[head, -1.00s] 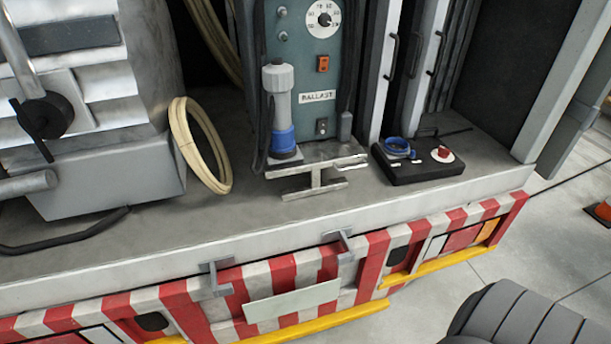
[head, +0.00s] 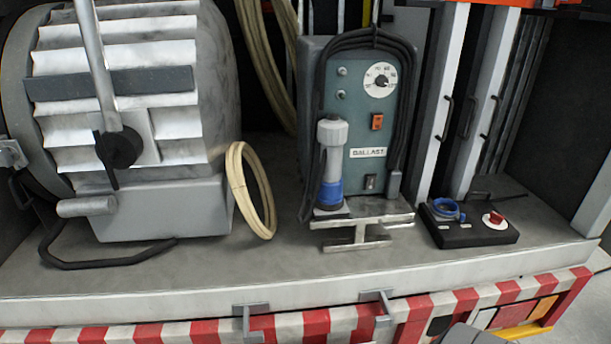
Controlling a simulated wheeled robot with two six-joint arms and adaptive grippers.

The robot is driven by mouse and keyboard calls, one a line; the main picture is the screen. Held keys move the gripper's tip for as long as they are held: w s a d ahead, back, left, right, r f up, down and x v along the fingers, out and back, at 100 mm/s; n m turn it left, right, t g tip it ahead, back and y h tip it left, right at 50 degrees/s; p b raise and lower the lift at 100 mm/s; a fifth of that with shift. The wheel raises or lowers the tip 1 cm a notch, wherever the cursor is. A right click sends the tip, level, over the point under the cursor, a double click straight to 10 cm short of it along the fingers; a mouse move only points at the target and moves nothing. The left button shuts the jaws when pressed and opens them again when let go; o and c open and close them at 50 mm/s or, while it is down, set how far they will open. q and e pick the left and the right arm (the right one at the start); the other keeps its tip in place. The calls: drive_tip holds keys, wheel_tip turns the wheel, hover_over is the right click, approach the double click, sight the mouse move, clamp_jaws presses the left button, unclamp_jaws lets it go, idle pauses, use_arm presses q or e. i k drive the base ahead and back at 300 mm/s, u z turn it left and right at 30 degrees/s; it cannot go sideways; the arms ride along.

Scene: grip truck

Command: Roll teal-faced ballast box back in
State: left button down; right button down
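The teal-faced ballast box (head: 365,148) stands upright on the grey truck deck, right of centre in the head view. Its face carries a dial, an orange switch and a "BALLAST" label. A black cable loops over its top and down its sides. A grey and blue plug (head: 330,165) stands at its front left. A metal ledge with a T-shaped handle (head: 362,232) sticks out at its foot over the deck. Neither of my grippers is clearly in view.
A big ribbed metal drum unit (head: 130,100) stands on the left, with a cream hose coil (head: 250,190) beside it.

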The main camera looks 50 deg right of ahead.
sight(345, 67)
drive_tip(key=u, duration=1.45)
drive_tip(key=k, duration=1.4)
drive_tip(key=z, duration=1.55)
